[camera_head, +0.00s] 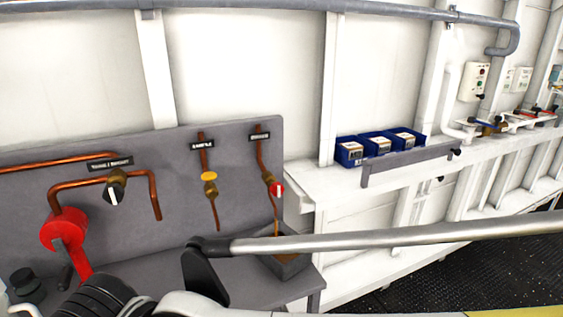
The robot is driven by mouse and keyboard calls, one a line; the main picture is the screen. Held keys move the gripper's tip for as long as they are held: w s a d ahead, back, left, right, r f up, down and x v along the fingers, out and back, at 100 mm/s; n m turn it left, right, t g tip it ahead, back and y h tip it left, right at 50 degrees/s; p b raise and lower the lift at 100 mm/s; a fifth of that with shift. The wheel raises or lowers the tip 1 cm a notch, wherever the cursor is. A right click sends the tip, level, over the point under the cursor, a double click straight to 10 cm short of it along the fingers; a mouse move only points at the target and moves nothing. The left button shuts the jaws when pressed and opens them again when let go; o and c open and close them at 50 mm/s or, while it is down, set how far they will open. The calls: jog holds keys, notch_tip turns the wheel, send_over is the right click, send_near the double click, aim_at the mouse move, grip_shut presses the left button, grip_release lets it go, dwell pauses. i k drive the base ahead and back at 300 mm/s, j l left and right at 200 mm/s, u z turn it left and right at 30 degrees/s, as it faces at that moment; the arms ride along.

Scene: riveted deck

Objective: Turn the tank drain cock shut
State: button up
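A small cock with a round red handle bearing a white mark (277,189) sits on a thin copper pipe at the right of the grey panel, under a small dark label (259,136). The label is too blurred to read surely, but this is likely the drain cock. The pipe runs down toward a grey open-topped box (287,265), partly hidden by a silver bar. From this view I cannot tell whether the cock is open or shut. My gripper's fingers do not show, and nothing is seen touching the cock.
Left of it, a yellow-handled cock (208,177) and a black knob with a white mark (115,190) sit on copper pipes. A red fitting (65,235) stands farther left. Blue bins (349,153) sit on the white shelf. A silver bar (400,236) crosses the foreground.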

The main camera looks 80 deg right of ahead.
aim_at(276, 188)
jog(key=z, duration=2.3)
jog(key=l, duration=0.1)
